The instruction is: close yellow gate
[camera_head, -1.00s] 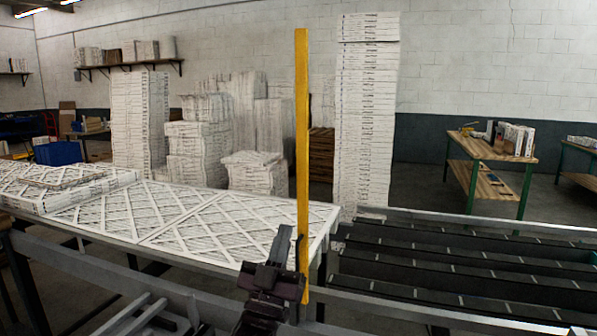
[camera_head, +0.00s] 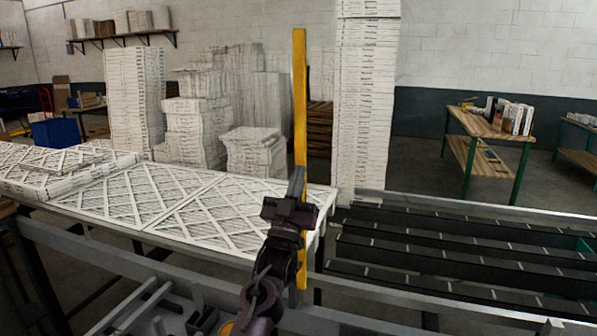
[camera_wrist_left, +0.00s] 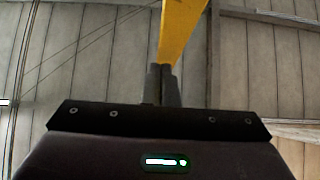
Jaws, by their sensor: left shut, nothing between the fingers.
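The yellow gate (camera_head: 300,100) is a tall, narrow yellow bar standing upright between the filter table and the black conveyor. My left gripper (camera_head: 297,175) is shut and empty in front of the bar's lower half, overlapping it in the head view. In the left wrist view, the closed fingertips (camera_wrist_left: 161,72) lie just below the yellow bar (camera_wrist_left: 183,30), which rises out of the top of the picture. Whether the fingers touch the bar cannot be told. The bar's lower part is partly hidden by my gripper. My right gripper is not in view.
White lattice filters lie on a table (camera_head: 85,235) at left. The black conveyor (camera_head: 450,245) with metal rails runs to the right. Tall filter stacks (camera_head: 365,110) stand behind. A wooden workbench (camera_head: 490,140) stands at the back right.

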